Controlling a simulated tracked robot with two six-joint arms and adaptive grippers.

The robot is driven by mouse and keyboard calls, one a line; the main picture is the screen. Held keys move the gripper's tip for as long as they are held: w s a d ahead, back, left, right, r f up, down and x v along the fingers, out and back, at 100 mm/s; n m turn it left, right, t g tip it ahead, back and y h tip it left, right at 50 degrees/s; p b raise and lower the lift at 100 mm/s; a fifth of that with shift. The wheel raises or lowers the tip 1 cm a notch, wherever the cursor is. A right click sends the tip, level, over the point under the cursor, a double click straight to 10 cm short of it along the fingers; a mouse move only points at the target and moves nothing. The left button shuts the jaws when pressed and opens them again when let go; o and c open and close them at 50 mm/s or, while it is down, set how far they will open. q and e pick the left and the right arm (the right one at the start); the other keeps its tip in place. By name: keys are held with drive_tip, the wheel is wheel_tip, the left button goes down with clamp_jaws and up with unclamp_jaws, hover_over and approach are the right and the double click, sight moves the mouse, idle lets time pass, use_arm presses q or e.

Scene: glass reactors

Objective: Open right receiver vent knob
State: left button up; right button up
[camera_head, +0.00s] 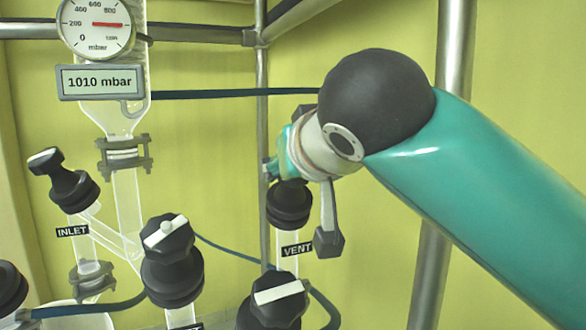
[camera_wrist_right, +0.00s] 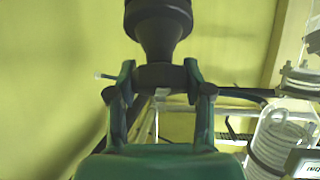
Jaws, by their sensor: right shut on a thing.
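The vent knob (camera_head: 289,205) is black and stands above the "VENT" label (camera_head: 297,250) in the head view. My right gripper (camera_head: 278,165) reaches it from the right and is at its top, where the arm hides part of the knob's handle. In the right wrist view, the knob's black body (camera_wrist_right: 158,22) is at the top of the picture. The two green fingers of my right gripper (camera_wrist_right: 158,76) are closed on the dark handle part of the knob, one finger on each side. My left gripper is in neither view.
A round gauge (camera_head: 96,24) and a "1010 mbar" display (camera_head: 100,82) are at upper left. The inlet knob (camera_head: 66,185) and two other black knobs (camera_head: 170,262) (camera_head: 275,302) stand lower. A metal post (camera_head: 440,190) runs behind my right arm.

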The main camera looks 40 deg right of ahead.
drive_tip(key=n+y+p, duration=0.1)
drive_tip(key=n+y, duration=0.1)
drive_tip(key=n, duration=0.2)
drive_tip(key=shift+r+t, duration=0.1)
drive_tip(key=shift+t, duration=0.2)
drive_tip(key=shift+n+y+p, duration=1)
drive_tip(key=shift+n+y, duration=0.4)
drive_tip(key=shift+n, duration=0.4)
drive_tip(key=o, duration=1.2)
drive_tip(key=shift+a, duration=0.1)
drive_tip(key=shift+c, duration=0.2)
